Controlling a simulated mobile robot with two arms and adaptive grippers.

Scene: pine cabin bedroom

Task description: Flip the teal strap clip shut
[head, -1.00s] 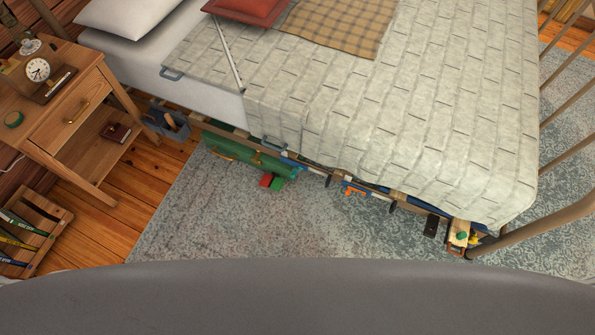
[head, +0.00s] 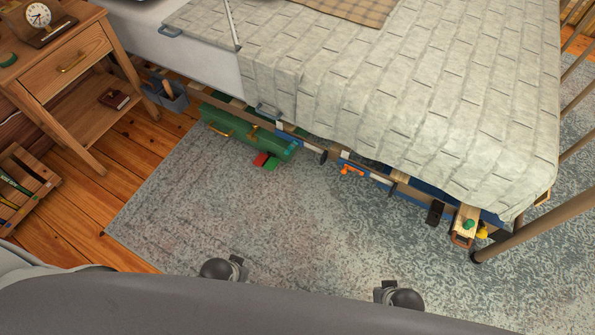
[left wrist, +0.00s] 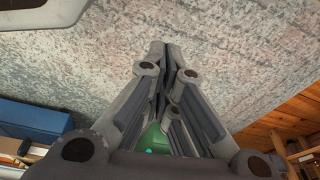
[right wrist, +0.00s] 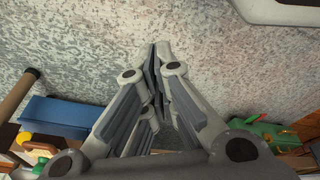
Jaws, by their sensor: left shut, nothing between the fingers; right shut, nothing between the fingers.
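No teal strap clip can be made out with certainty. In the head view a green case (head: 238,131) with brass-coloured latches lies at the bed's edge, half under the bed. A small grey-blue loop (head: 268,110) shows just above it, and another loop (head: 170,31) lies further up the bed side. My left gripper (left wrist: 165,48) is shut and empty above the rug. Green shows between its finger links, with a small teal spot too small to identify. My right gripper (right wrist: 157,50) is shut and empty above the rug. Neither gripper's fingers show in the head view.
Red and green blocks (head: 265,160), an orange item (head: 351,169), a black item (head: 435,213) and a wooden block (head: 464,226) lie along the bed's lower edge. A nightstand (head: 85,45) and book crate (head: 22,185) stand left. The rug (head: 190,205) in front is clear.

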